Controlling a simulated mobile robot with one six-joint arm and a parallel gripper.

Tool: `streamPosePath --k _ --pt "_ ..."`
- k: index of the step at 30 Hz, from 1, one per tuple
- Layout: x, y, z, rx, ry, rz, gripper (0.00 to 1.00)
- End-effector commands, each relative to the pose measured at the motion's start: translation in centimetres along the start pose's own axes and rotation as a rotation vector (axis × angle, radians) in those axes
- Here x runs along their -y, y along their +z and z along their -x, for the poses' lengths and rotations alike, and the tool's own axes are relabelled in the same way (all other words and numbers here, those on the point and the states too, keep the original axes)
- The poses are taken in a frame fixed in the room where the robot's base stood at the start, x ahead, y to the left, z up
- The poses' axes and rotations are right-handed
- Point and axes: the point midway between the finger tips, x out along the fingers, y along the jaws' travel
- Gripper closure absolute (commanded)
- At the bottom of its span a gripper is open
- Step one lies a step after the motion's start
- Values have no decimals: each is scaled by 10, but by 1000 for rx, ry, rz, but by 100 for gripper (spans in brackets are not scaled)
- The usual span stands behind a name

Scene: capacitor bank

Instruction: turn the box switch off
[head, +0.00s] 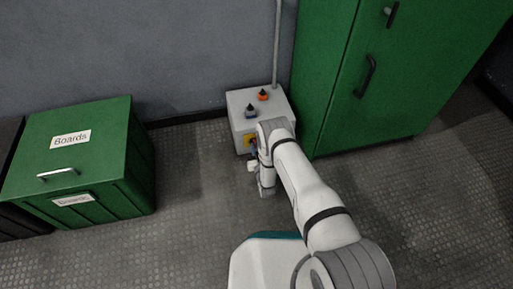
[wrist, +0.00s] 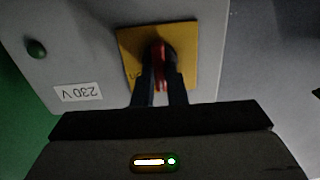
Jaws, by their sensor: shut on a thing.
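The box (head: 243,107) is light grey and stands on the floor against the wall. Its front carries the box switch, a red knob (wrist: 158,58) on a yellow plate (wrist: 187,40); the yellow plate also shows in the head view (head: 248,140). My gripper (wrist: 159,80) is at the box front, with its two dark fingers closed on either side of the red knob. The knob's handle looks roughly upright in the wrist view. The fingers hide its lower part. In the head view my arm covers much of the box front.
A tall green cabinet (head: 335,80) stands right of the box. A green "Boards" bin (head: 105,135) stands to the left. A pipe (head: 277,45) rises behind. Floor between bin and box is clear.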

Motion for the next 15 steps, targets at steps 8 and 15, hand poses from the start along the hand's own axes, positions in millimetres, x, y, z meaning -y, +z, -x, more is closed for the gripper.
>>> streamPosePath --k 8,15 --pt "0 2 1 4 1 35 100" --pt "0 2 1 5 1 35 100"
